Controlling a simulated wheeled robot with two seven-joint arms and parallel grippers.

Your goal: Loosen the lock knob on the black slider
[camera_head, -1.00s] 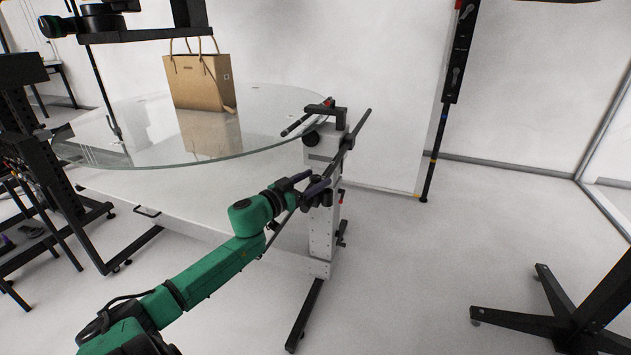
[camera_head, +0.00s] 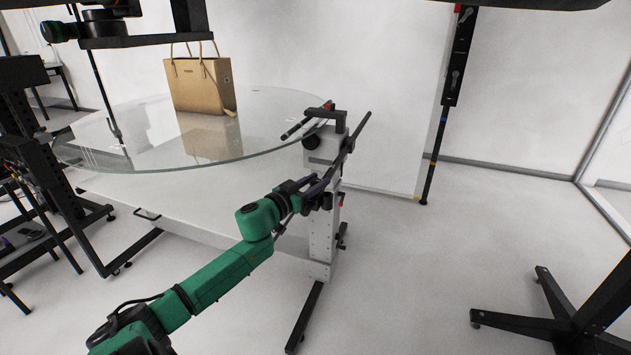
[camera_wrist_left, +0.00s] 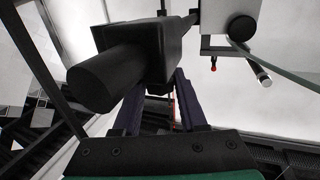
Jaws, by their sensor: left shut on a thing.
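The black slider (camera_head: 325,201) sits on the bar at the grey-white column beside the glass turntable. In the left wrist view the slider (camera_wrist_left: 160,48) is a large dark block with a thick black cylinder (camera_wrist_left: 105,78) sticking out toward the lower left. My left gripper (camera_head: 316,188) is at the slider. In the wrist view its two purple fingers (camera_wrist_left: 158,86) reach up to the slider's underside, one on each side of a small dark part, which I take for the lock knob. The slider hides the fingertips. My right gripper is not in view.
The glass turntable (camera_head: 180,160) carries a tan paper bag (camera_head: 198,88); its rim is close above my left arm. A round black knob (camera_head: 311,141) sits higher on the column (camera_head: 322,240). Black stand legs (camera_head: 560,320) are at lower right. The floor between is clear.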

